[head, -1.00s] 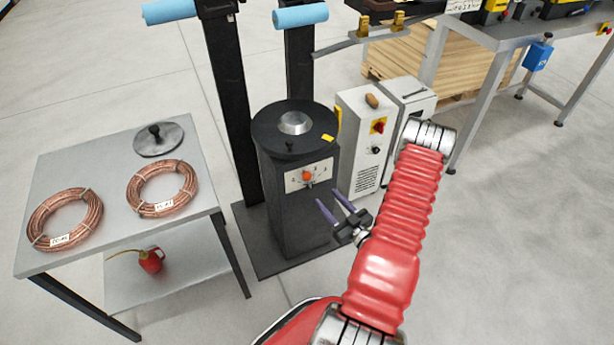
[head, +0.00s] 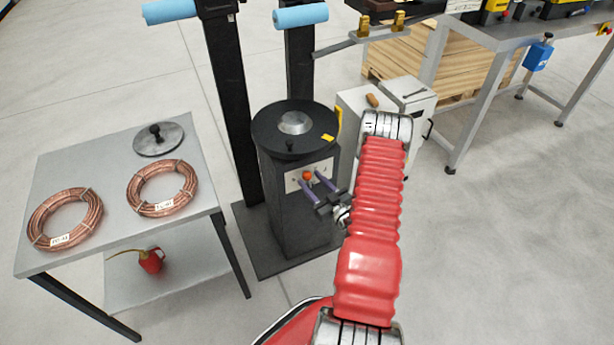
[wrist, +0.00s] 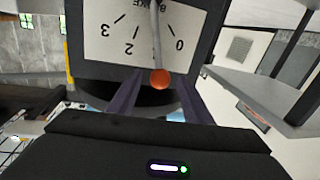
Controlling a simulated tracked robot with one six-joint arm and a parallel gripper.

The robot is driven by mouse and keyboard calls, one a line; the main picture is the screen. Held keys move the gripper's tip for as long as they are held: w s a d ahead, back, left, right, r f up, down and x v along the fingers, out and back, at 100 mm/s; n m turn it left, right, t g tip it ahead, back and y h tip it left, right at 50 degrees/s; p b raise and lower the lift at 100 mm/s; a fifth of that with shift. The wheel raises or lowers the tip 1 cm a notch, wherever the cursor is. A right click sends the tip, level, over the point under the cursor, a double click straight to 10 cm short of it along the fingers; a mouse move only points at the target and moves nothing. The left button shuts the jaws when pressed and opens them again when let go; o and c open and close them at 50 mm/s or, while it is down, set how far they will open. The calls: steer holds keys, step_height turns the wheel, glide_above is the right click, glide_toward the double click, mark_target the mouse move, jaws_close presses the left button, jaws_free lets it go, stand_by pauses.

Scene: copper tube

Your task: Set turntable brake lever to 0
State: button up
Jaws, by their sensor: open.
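The turntable (head: 270,128) is a dark pedestal with a round top. Its front carries a white brake plate, which also shows upside down in the wrist view (wrist: 105,40), with 3, 2 and 0 legible. The brake lever (wrist: 157,40) is a thin grey rod with an orange knob (wrist: 160,79), also seen in the head view (head: 307,175). The lever lies between the 2 and the 0, covering the spot between them. My gripper (wrist: 160,76) is open, its two purple fingers on either side of the knob with gaps visible; contact is not seen.
A grey table (head: 105,220) with two copper coils (head: 65,218) (head: 162,188) stands at left. A white cabinet (head: 408,97) stands behind my arm. Dark posts (head: 232,100) with blue rollers rise behind the turntable.

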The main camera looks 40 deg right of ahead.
mark_target(307, 175)
steer(key=shift+w+d, duration=0.2)
steer(key=shift+w, duration=1.6)
steer(key=shift+c, duration=0.3)
jaws_close()
